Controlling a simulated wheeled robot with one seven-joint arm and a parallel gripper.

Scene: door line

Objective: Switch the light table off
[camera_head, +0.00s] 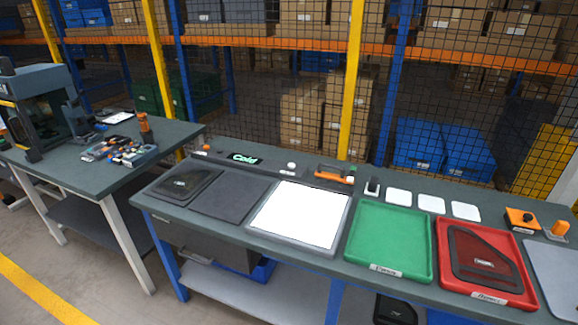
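The light table (300,216) is a flat square panel with a grey frame, set on the long workbench in the middle of the view. Its surface glows bright white, so it is lit. A small dark device with a white part (372,187) stands behind its right corner; I cannot tell whether it is a switch. A small white round item (291,167) sits behind its far left edge, also unclear. My gripper is not in view.
The workbench (240,243) also bears a dark mat (233,197), a dark panel (183,183), a green tray (388,240) and a red tray (444,262) holding a dark panel. An orange-handled tool (335,177) lies behind the light table. A mesh fence stands behind.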

